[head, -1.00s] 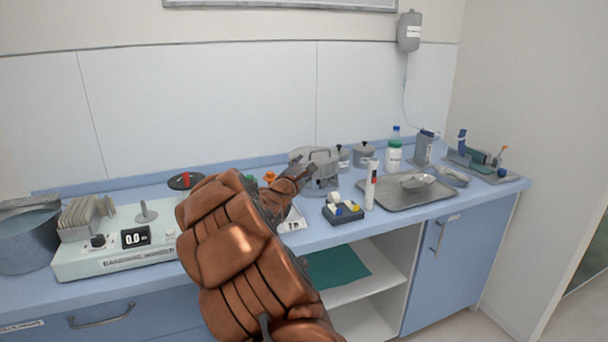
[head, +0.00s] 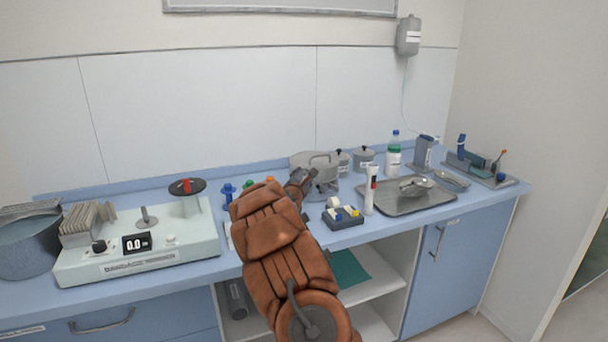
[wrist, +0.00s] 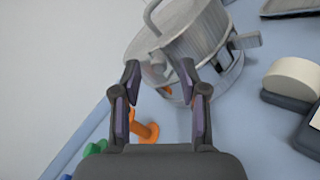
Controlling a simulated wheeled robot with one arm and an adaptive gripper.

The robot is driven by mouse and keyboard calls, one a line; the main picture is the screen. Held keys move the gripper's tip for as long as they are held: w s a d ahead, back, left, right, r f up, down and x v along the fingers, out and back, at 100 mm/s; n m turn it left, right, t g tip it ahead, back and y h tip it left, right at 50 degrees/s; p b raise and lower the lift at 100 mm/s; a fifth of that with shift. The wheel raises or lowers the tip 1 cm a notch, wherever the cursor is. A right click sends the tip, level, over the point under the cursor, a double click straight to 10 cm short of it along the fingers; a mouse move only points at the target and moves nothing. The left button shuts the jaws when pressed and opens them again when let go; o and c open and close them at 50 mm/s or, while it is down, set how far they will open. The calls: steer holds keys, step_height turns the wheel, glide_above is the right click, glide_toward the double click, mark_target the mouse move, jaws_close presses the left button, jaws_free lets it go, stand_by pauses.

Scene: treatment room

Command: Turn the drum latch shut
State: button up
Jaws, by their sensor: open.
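The grey metal drum (head: 327,186) stands on the blue counter, with an arched handle on its lid. It fills the top of the wrist view (wrist: 207,38), seen tilted. My gripper (head: 303,176) is at the drum's left front in the head view. In the wrist view my gripper (wrist: 160,76) is open, its two fingertips apart at the drum's near side. A small grey piece (wrist: 158,62) on the drum shows between the fingertips; I cannot tell for sure that it is the latch. A flat tab (wrist: 245,41) sticks out from the drum's right side.
Orange (wrist: 145,131) and green (wrist: 95,148) pegs stand close to my gripper.

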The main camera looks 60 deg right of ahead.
steer(key=shift+w+d, duration=0.2)
steer(key=shift+d, duration=0.5)
steer(key=shift+a+r, duration=0.1)
steer(key=shift+r, duration=0.1)
jaws_close()
